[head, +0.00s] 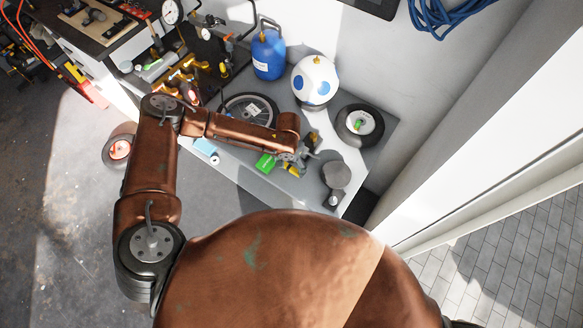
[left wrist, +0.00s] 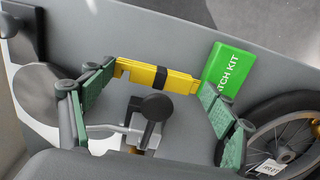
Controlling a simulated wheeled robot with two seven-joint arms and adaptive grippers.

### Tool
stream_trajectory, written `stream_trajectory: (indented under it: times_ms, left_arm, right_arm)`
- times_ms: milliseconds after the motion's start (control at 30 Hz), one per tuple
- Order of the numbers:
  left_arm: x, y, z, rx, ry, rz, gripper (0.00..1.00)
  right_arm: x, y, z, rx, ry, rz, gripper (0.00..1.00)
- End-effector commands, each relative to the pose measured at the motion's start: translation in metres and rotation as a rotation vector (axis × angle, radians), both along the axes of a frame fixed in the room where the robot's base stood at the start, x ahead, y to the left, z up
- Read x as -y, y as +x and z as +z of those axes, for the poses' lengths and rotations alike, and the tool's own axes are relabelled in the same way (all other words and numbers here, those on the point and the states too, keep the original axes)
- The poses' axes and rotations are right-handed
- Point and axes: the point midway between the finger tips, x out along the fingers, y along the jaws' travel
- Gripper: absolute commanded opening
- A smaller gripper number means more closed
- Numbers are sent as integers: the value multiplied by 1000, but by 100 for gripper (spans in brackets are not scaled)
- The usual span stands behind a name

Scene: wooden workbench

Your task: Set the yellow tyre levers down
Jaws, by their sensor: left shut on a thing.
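The yellow tyre levers (head: 293,170), with a dark band round the middle, show below my left gripper (head: 302,158) in the head view. In the left wrist view the tyre levers (left wrist: 180,80) lie lengthwise between the green-padded fingers of my left gripper (left wrist: 160,92), which is shut on them. They are close above the grey bench top (left wrist: 110,22); I cannot tell whether they touch it. A green patch kit box (left wrist: 228,70) is just beyond their right end. My right gripper is not in view.
A spoked wheel (left wrist: 285,140) lies beside the patch kit. A grey round-topped object (head: 336,174) stands right of my gripper.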

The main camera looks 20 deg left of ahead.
Motion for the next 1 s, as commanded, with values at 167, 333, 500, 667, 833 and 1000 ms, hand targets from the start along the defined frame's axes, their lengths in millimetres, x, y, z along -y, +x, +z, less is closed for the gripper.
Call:
stream_trajectory:
  times_ms: [167, 333, 500, 667, 833, 1000]
  left_arm:
    - [5, 6, -9, 1, 0, 0, 59]
    - [7, 8, -27, -3, 1, 0, 59]
    - [7, 9, -44, 0, 0, -1, 59]
    - [7, 9, -44, 0, 0, 0, 59]
    - [7, 8, -47, 0, 0, 0, 59]
    - [7, 9, -46, 0, 0, 0, 91]
  right_arm:
    - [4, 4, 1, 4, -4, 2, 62]
    - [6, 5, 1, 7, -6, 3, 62]
    - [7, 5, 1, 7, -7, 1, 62]
    - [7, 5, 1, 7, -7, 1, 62]
    - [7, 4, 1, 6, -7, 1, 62]
    - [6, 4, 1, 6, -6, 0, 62]
